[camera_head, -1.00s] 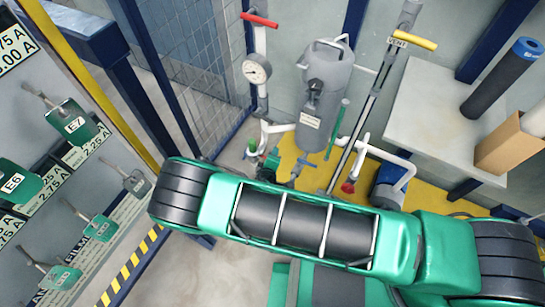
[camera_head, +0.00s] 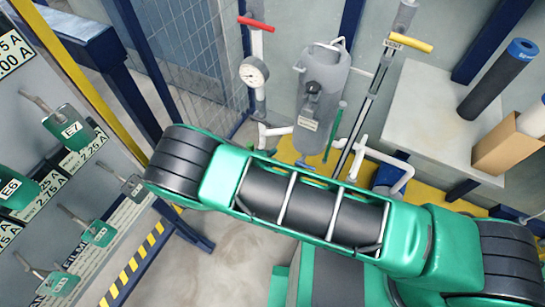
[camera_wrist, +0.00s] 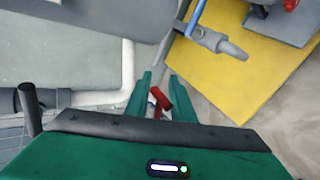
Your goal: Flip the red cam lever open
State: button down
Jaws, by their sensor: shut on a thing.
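In the wrist view, my gripper (camera_wrist: 160,78) reaches down with its two green fingers on either side of a small red lever (camera_wrist: 165,98). The fingers are shut on this red lever, which sits between them and tilts. A second bit of red shows just below it, partly hidden by the gripper body. The fitting that carries the lever is mostly hidden. In the head view, my green and black arm crosses the foreground and hides my gripper and the held lever.
A white pipe (camera_wrist: 128,70) runs close left of the fingers. A grey fitting with a blue handle (camera_wrist: 196,16) lies ahead over a yellow floor area (camera_wrist: 225,75). The head view shows a grey tank (camera_head: 322,95), a gauge (camera_head: 253,72) and a red T-handle (camera_head: 257,24).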

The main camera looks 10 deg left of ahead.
jog(key=shift+a, duration=0.2)
jog(key=c, duration=1.9)
grip_release()
jog(key=shift+d, duration=0.1)
jog(key=v, duration=1)
jog(key=shift+s+r, duration=0.15)
jog(key=shift+s, duration=0.2)
